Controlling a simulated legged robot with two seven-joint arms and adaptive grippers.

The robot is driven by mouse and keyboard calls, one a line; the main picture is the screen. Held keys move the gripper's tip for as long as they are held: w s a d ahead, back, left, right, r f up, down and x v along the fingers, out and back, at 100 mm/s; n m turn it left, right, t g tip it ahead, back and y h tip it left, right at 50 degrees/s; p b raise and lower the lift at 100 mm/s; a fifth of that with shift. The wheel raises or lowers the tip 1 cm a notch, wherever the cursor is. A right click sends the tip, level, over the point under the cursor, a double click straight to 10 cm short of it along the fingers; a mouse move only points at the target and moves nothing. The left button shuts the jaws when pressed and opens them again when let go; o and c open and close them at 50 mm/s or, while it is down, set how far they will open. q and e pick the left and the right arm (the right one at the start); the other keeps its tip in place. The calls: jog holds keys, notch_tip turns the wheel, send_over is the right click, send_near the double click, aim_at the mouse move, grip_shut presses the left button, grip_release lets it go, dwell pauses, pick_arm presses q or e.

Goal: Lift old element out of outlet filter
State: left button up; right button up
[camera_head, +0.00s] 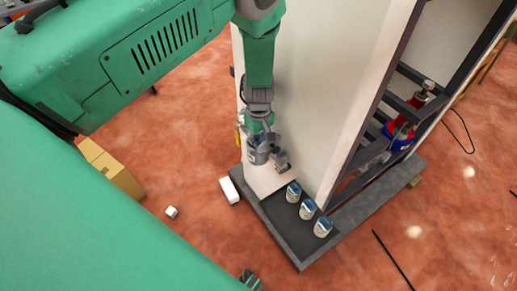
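My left gripper (277,158) reaches down from above beside the tall pale cabinet, close to its left lower edge. A small grey cylindrical part (258,157) shows right at the gripper's left side; it may be the outlet filter or its element. I cannot tell whether the fingers hold it or only stand beside it. The finger gap is too small and partly hidden to judge. Three small canisters with blue-grey tops, the nearest one (323,227), stand in a row on the dark tray (300,250) in front of the cabinet.
The cabinet (305,90) has an open dark-framed side holding a red and blue device (400,135). A white box (229,190), a small white block (171,212) and a cardboard box (115,172) lie on the reddish floor. A black cable (395,260) lies at the lower right.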

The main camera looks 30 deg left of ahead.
pick_arm(q)
jog(key=shift+f, duration=0.35)
grip_shut()
jog(key=shift+r, duration=0.15)
